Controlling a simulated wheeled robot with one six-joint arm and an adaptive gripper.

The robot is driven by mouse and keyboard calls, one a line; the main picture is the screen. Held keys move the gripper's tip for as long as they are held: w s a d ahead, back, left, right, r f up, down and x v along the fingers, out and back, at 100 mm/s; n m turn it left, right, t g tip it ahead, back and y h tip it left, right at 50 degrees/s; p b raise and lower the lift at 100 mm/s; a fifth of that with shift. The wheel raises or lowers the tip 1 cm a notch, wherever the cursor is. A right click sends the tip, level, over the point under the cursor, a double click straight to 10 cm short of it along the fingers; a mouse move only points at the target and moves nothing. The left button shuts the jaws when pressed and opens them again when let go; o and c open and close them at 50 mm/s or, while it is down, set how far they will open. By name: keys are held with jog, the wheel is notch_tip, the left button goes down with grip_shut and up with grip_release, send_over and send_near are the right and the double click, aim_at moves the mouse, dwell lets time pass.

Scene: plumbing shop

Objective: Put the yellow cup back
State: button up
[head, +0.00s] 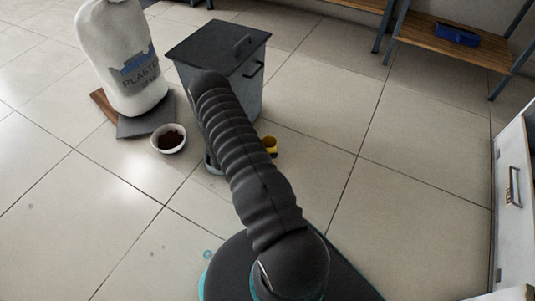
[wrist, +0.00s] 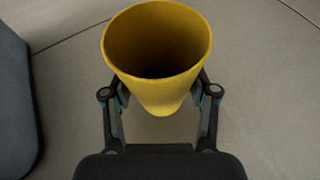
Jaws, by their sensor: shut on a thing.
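The yellow cup (wrist: 158,92) is between the fingers of my gripper (wrist: 160,98) in the wrist view. Its open mouth faces the camera and its inside looks empty. A finger presses on each side of it, so my gripper is shut on it. In the head view a small part of the yellow cup (head: 270,145) shows just right of my arm, in front of the grey bin. My arm hides most of the gripper there. I cannot tell whether the cup touches the floor.
A dark grey lidded bin (head: 222,60) stands behind my arm. Left of it are a white plastic sack (head: 122,60) on a dark mat and a bowl (head: 169,139) with brown contents. A shelf with a blue box (head: 457,34) is at upper right. The tiled floor right of centre is clear.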

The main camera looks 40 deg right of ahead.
jog(key=shift+f, duration=0.65)
jog(key=o, duration=1.2)
jog(key=shift+f, duration=0.1)
